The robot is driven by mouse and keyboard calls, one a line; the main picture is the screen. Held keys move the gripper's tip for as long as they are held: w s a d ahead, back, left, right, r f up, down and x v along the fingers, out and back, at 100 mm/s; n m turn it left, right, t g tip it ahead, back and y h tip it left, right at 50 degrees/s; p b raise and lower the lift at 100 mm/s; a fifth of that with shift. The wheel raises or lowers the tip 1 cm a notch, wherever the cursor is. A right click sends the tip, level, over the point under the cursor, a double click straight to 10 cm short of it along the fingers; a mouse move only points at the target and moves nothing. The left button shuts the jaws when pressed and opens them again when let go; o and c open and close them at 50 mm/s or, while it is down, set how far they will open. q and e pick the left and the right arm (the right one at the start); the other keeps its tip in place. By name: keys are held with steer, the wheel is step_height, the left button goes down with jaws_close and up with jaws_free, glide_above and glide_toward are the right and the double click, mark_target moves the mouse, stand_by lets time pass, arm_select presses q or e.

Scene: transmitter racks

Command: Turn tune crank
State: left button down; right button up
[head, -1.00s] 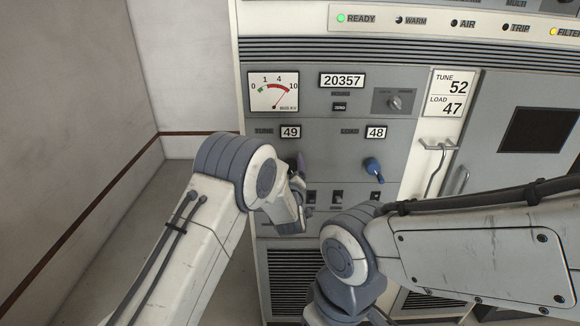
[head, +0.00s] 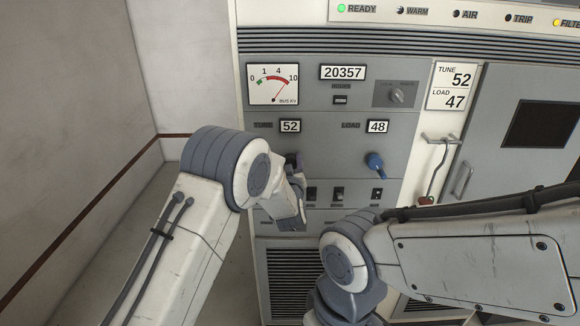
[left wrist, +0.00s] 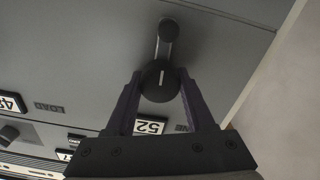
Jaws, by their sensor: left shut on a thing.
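The tune crank (left wrist: 159,82) is a dark round hub with a white mark and an arm to a round knob (left wrist: 168,30). In the left wrist view my left gripper (left wrist: 160,76) is closed around the hub, with a finger on each side. In the head view the left gripper (head: 297,188) is at the panel below the TUNE counter (head: 290,126), which reads 52, and hides much of the crank (head: 292,160). The placard (head: 452,86) lists TUNE 52 and LOAD 47. My right gripper is out of view.
The blue load crank (head: 375,164) stands to the right, under the LOAD counter (head: 377,126) reading 48. A row of small switches (head: 337,194) sits below. A hooked rod (head: 436,170) hangs by the placard. My right forearm crosses the lower right.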

arm_select(q)
steer(key=shift+c, duration=1.3)
jaws_free()
steer(key=shift+s, duration=0.4)
steer(key=s+b, duration=0.3)
steer(key=s, duration=0.6)
steer(key=shift+s, duration=0.35)
